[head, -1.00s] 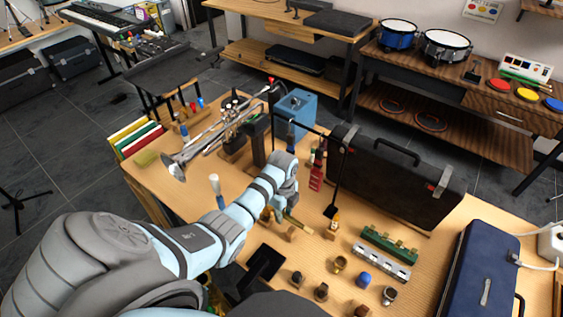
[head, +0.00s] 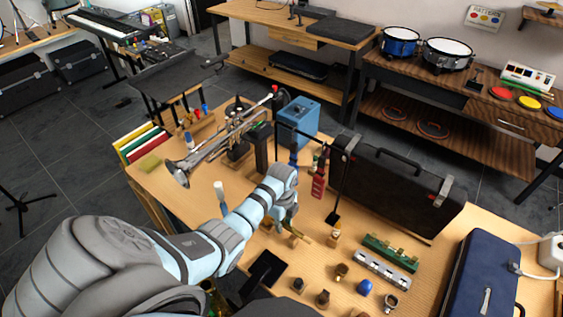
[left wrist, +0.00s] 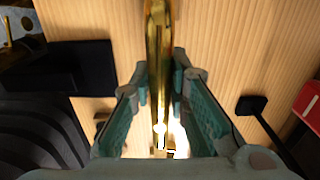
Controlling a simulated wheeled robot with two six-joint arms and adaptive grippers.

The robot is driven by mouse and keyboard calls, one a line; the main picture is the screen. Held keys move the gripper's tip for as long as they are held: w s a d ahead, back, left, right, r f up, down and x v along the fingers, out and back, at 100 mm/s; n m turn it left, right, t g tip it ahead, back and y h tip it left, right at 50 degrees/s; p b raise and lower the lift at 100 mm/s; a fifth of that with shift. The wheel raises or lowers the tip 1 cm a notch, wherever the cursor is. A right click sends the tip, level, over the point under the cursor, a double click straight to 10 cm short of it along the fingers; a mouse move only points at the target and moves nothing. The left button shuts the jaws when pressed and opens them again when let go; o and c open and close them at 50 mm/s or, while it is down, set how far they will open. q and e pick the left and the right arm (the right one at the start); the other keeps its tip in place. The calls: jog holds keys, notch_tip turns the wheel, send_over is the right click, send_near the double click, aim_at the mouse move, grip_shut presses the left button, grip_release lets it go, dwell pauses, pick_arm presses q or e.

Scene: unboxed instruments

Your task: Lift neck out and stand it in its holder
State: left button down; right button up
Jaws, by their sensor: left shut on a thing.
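The neck is a shiny brass tube (left wrist: 158,40) that runs down the middle of the left wrist view between my fingers. My left gripper (left wrist: 162,88) is shut on it. Whether the tube touches the bench or hangs just above it, I cannot tell. In the head view my left arm hides most of the gripper, and a small gold piece (head: 302,239) shows just beyond it. I cannot make out for sure which thing is the neck's holder. A flat black piece (head: 265,269) lies near my arm; a black pad (left wrist: 80,68) also shows in the left wrist view.
A black rod on a square foot (head: 333,218) stands right of my gripper. Behind are a trumpet (head: 225,143), a blue box (head: 298,122) and a black case (head: 395,185). Several small mouthpieces and a green rack (head: 390,251) fill the front right, beside a navy case (head: 483,275).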

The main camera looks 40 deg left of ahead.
pick_arm(q)
jog(key=shift+f, duration=0.3)
jog(key=shift+f, duration=0.15)
dwell(0.4)
jog(key=shift+f+b, duration=0.3)
jog(key=shift+f, duration=0.3)
dwell(0.8)
dwell(0.4)
jog(key=c, duration=1.5)
grip_release()
jog(key=shift+o, duration=0.2)
jog(key=shift+r, duration=0.1)
notch_tip(320, 180, up, 12)
jog(key=shift+f, duration=0.1)
